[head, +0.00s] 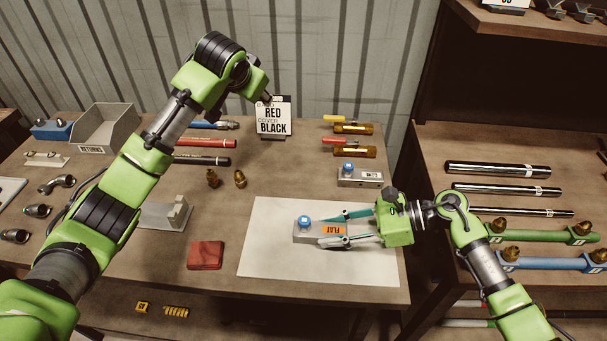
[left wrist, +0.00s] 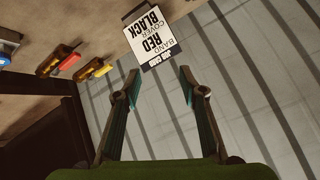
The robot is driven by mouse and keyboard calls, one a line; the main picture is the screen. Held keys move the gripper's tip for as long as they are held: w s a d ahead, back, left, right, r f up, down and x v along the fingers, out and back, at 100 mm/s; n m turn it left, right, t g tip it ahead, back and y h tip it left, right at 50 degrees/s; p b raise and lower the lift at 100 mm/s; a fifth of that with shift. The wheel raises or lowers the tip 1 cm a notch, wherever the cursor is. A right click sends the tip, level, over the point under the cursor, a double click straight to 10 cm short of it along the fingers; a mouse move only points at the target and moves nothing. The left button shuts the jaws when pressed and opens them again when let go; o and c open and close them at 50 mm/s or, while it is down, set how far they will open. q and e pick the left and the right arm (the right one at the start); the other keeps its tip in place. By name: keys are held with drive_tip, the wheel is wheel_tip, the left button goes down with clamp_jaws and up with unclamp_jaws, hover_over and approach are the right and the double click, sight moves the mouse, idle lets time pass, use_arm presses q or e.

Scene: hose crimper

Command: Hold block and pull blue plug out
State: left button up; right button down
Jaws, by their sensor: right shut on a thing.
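A grey block (head: 306,237) with an orange FLAT label lies on a white sheet (head: 270,263) on the workbench. A blue plug (head: 304,221) sits in its top at the left end. My right gripper (head: 332,229) comes from the right and is shut on the block, with one finger along each long side. My left gripper (left wrist: 158,85) is open and empty in the left wrist view, its fingers pointing towards the wall and a sign card. In the head view my left arm is raised over the bench's left part, and its fingers are hard to make out.
A second grey block (head: 360,177) with a blue plug stands behind the sheet. A RED/BLACK sign card (head: 273,116) stands at the back.

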use_arm(q)
drive_tip(key=s+d+m+g+h, duration=0.2)
drive_tip(key=s+d+m, duration=0.25)
drive_tip(key=d, duration=0.45)
drive_tip(key=m+g+y, duration=0.2)
drive_tip(key=m+g, duration=0.5)
drive_tip(key=m, duration=0.1)
hover_over(304, 220)
wheel_tip(304, 220, down, 3)
wheel_tip(304, 220, down, 11)
drive_tip(key=shift+f, duration=0.15)
drive_tip(key=c, duration=1)
clamp_jaws()
